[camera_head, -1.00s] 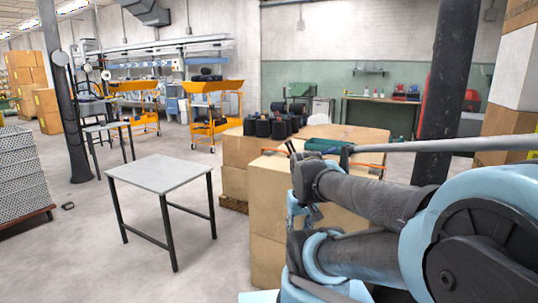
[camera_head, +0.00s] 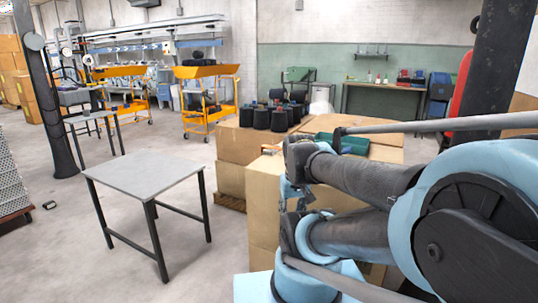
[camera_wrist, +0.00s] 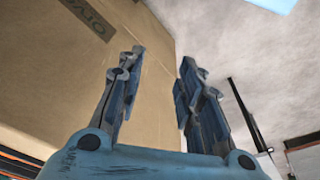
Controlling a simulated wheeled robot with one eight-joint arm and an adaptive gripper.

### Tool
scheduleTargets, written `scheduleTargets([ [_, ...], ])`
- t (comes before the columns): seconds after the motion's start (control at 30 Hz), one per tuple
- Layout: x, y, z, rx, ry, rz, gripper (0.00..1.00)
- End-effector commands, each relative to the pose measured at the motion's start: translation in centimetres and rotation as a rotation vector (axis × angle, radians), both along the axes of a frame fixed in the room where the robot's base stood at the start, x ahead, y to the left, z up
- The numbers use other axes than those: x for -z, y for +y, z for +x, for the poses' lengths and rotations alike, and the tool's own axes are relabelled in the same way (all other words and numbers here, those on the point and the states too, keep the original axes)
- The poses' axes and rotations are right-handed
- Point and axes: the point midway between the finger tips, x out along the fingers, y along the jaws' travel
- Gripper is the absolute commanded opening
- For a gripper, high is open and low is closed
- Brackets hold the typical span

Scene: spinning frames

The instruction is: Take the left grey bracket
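I cannot make out a grey bracket in either view. My gripper (camera_wrist: 160,60) is open in the wrist view. Its two blue-grey fingers stand apart with nothing between them. Behind the fingers are the side of a cardboard box (camera_wrist: 60,75) and the pale floor. In the head view my arm covers the lower right, and the gripper is mostly hidden behind or beside the arm links.
Stacked cardboard boxes (camera_head: 232,145) stand just ahead, with dark spools (camera_head: 262,119) and a green container (camera_head: 350,144) on them. A bare grey table (camera_head: 142,172) is left of them. Orange carts (camera_head: 207,72) stand farther back. The floor left of the table is open.

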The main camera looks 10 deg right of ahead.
Motion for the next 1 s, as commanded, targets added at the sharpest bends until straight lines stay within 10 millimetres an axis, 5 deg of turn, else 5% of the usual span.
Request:
scheduleTargets([
  [0.07,0.0,0.0,0.0,0.0,0.0,0.0,0.36],
  [0.2,-0.9,0.0,-0.6,0.024,-0.011,0.008,0.67],
  [0.33,-2.9,0.2,1.1,0.131,-0.008,0.044,0.97],
  [0.57,-8.8,0.5,6.8,0.486,0.012,0.162,0.98],
  [1.0,-17.9,-0.5,20.3,1.208,0.1,0.389,0.98],
])
